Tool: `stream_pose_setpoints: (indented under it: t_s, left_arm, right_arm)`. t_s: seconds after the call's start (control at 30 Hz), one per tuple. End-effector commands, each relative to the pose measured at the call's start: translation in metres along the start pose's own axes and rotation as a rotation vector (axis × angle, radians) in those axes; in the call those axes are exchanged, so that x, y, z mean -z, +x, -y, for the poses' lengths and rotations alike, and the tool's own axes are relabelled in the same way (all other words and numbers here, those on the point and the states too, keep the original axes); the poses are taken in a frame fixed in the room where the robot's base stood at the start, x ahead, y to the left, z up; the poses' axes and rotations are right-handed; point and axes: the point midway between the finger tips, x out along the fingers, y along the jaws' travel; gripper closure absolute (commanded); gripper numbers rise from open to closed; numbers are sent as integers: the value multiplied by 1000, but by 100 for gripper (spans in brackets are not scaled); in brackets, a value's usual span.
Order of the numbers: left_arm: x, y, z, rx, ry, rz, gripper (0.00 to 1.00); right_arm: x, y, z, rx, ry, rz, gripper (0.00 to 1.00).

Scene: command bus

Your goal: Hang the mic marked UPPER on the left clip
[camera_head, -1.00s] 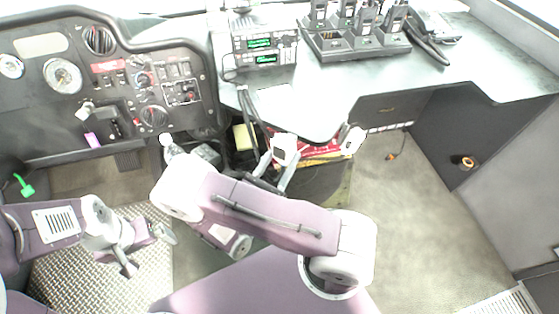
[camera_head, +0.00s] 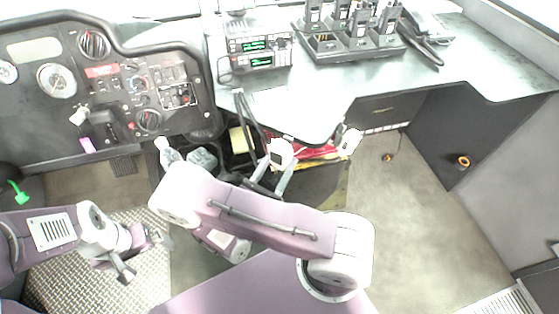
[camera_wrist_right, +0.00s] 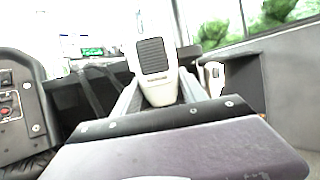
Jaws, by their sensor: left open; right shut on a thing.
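My right gripper (camera_head: 272,172) is shut on a white mic (camera_head: 281,153) just below the front edge of the desk. In the right wrist view this mic (camera_wrist_right: 155,70) is upright between the two fingers, with its dark grille facing the camera. A second white mic (camera_head: 348,141) is at the desk's front edge, to the right of the held one; it also shows in the right wrist view (camera_wrist_right: 212,77). I cannot read a mark on either mic, and I cannot make out the clips. My left gripper (camera_head: 143,255) is open and empty over the metal floor plate.
A radio (camera_head: 257,47) with green displays and a charger rack (camera_head: 350,50) with several handsets stand on the desk (camera_head: 330,85). The dashboard (camera_head: 100,85) is at the left. Black cables (camera_head: 245,112) hang near the held mic.

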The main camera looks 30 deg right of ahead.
Motion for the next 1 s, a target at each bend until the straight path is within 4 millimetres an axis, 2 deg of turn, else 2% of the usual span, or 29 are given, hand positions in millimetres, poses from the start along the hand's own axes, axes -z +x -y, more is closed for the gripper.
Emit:
stream_pose_setpoints:
  t_s: [0.6,1.0]
  left_arm:
    - [1,-7,0,0,0,0,0]
    - [0,-4,0,0,0,0,0]
  right_arm:
    - [1,1,0,0,-1,1,83]
    - [6,-1,0,0,0,1,83]
